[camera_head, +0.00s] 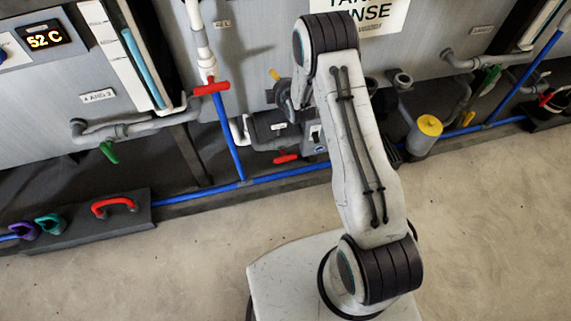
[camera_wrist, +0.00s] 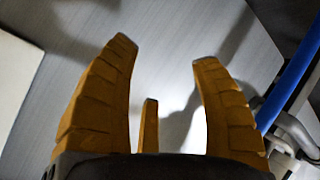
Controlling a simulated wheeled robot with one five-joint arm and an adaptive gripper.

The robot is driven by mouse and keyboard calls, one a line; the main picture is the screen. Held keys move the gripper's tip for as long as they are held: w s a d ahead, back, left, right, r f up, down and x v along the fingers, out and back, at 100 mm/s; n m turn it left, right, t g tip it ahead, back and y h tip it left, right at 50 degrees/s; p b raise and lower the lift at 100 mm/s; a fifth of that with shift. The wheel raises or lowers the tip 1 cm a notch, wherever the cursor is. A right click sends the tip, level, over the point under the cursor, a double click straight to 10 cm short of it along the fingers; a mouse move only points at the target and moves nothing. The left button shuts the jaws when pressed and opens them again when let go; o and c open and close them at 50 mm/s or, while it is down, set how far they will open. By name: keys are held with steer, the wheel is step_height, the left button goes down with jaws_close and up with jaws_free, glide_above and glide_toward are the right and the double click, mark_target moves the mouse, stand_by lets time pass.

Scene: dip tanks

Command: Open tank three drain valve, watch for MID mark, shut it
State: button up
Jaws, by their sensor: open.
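My gripper (camera_wrist: 165,50) has its yellow fingers spread, with nothing between them, in front of a grey tank wall (camera_wrist: 175,25). In the head view my arm hides most of it. A green-handled valve (camera_head: 108,151) hangs under a grey pipe at the left tank, below a small label (camera_head: 98,96) that seems to end in 3. A level gauge (camera_head: 142,65) with a blue column stands on that tank; its marks are too small to read. Another green handle (camera_head: 488,78) is on the right tank's pipe. I cannot tell for sure which valve is tank three's drain.
A red handle (camera_head: 211,88) sits on the white vertical pipe, and another red handle (camera_head: 286,158) is low by the pump. A blue pipe (camera_head: 290,174) runs along the tanks' base. A yellow-capped canister (camera_head: 430,125) stands right. The concrete floor in front is clear.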

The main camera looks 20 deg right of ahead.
step_height(320, 180, down, 14)
steer(key=n+t+b, duration=0.2)
steer(key=b, duration=0.2)
steer(key=n+t+b, duration=0.1)
steer(key=n+b, duration=0.1)
glide_above(286, 160)
steer(key=r+x, duration=0.1)
steer(key=x, duration=0.2)
step_height(286, 160, down, 7)
steer(key=s+f+n+t+b, duration=0.1)
steer(key=s+f+b, duration=0.1)
steer(key=f+b, duration=0.1)
steer(key=s+f+n+t+b, duration=0.1)
steer(key=s+f+b, duration=0.1)
steer(key=f+b, duration=0.2)
steer(key=s+f+n+b, duration=0.1)
steer(key=s+f+b, duration=0.1)
steer(key=f+b, duration=0.2)
step_height(286, 160, down, 2)
steer(key=shift+f+t, duration=0.25)
steer(key=shift+t, duration=0.15)
steer(key=w+b, duration=0.1)
steer(key=b, duration=0.4)
steer(key=shift+w+r, duration=0.1)
steer(key=shift+w, duration=0.25)
steer(key=shift+w+r+b, duration=0.2)
steer(key=shift+w+b, duration=0.4)
steer(key=shift+w, duration=0.65)
steer(key=shift+c, duration=0.3)
